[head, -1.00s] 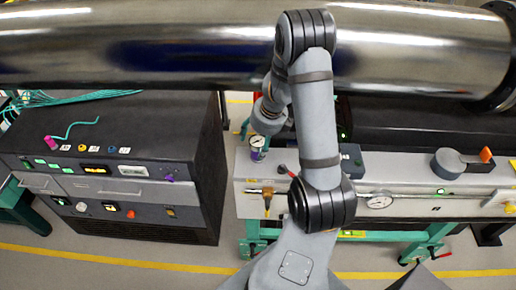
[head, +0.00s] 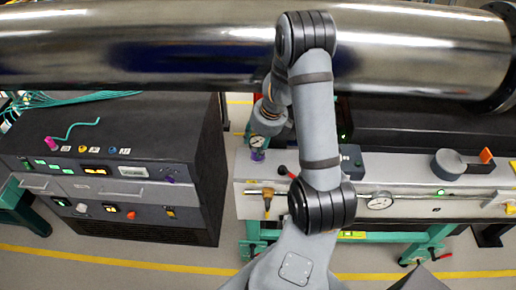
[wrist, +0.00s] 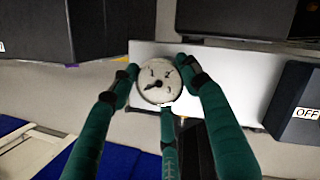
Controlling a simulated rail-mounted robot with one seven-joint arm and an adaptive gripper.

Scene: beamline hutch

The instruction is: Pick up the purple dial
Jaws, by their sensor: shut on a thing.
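The dial (head: 257,142) has a round white face with dark marks and a purple part below it. It shows in the head view at the left end of the pale bench. In the wrist view the dial's face (wrist: 158,82) sits between the green fingers of my gripper (wrist: 160,84). My gripper is shut on the dial, with fingers at its left, right and lower edges. The dial's underside is hidden in the wrist view, and I cannot tell whether it touches the bench.
The pale bench (head: 420,205) carries a second gauge (head: 380,201), a red-handled lever and a grey round part. A dark instrument rack (head: 120,125) stands at left, past a floor gap. A large metal pipe (head: 180,45) runs across behind my arm.

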